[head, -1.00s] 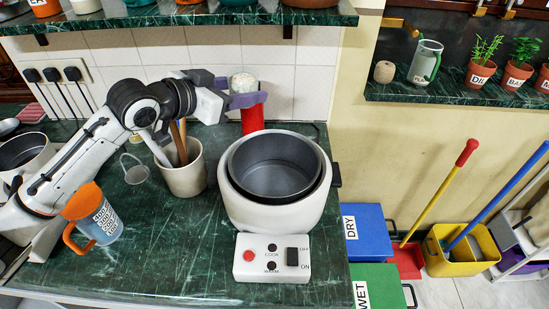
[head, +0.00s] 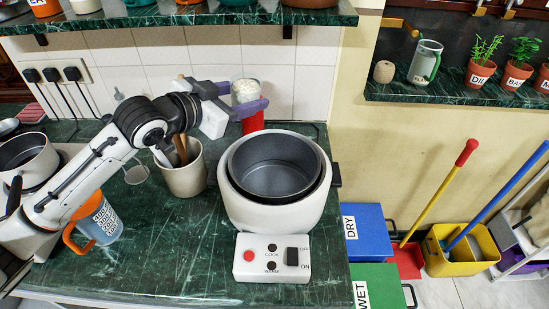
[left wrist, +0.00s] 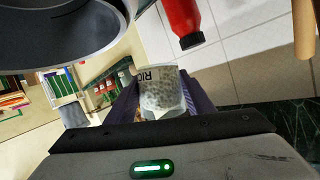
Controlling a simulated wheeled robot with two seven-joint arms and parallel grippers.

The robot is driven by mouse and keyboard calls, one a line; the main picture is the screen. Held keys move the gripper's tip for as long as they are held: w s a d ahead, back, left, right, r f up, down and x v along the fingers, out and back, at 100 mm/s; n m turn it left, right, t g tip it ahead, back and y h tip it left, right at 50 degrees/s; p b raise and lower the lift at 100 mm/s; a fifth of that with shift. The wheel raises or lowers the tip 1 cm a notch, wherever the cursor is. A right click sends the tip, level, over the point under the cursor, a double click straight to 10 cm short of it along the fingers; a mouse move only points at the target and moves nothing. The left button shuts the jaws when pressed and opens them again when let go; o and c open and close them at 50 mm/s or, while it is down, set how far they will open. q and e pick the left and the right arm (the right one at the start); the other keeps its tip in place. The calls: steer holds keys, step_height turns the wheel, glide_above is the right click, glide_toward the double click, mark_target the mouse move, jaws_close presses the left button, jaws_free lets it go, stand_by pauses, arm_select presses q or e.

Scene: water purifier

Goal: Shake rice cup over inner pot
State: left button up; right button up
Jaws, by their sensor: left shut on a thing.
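My left gripper (head: 246,104) has its purple fingers shut on the rice cup (head: 245,90), a clear cup with white rice inside. It is held above the back of the counter, behind the rice cooker and not over its opening. In the left wrist view the rice cup (left wrist: 162,92) sits between the fingers, with part of its label showing. The inner pot (head: 275,168) is dark grey, sits in the white rice cooker (head: 273,218), and looks empty. The pot's rim also shows at the top left of the left wrist view (left wrist: 70,40). My right gripper is not in view.
A red bottle (head: 253,123) stands behind the cooker, below the cup; it also shows in the left wrist view (left wrist: 183,20). A utensil crock (head: 184,178) stands left of the cooker. An orange-handled measuring jug (head: 105,222) is near my left arm. A shelf (head: 180,20) hangs above.

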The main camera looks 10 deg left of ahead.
arm_select(q)
steer(key=shift+m+t, duration=0.3)
steer(key=shift+m, duration=0.2)
steer(key=shift+s+d+f, duration=0.1)
steer(key=shift+d+f, duration=0.05)
steer(key=shift+f, duration=0.5)
steer(key=shift+s+d+f, duration=0.1)
steer(key=shift+s+f, duration=0.05)
steer(key=shift+f, duration=0.5)
steer(key=shift+s+d+f, duration=0.1)
steer(key=shift+d+f, duration=0.05)
steer(key=shift+f, duration=0.5)
steer(key=shift+s+d+r+m+t+y, duration=0.3)
steer(key=shift+s+d+r+m, duration=0.1)
steer(key=shift+m, duration=0.2)
steer(key=shift+s+d+f+m+t, duration=0.25)
steer(key=shift+m+t, duration=0.05)
steer(key=shift+s+d+m+t+b, duration=0.3)
steer(key=shift+m+b, duration=0.2)
steer(key=shift+b, duration=0.6)
steer(key=shift+d+r+m+t+b, duration=0.1)
steer(key=shift+r+m+t+b, duration=0.2)
steer(key=shift+r+m+b, duration=0.45)
steer(key=shift+r, duration=0.2)
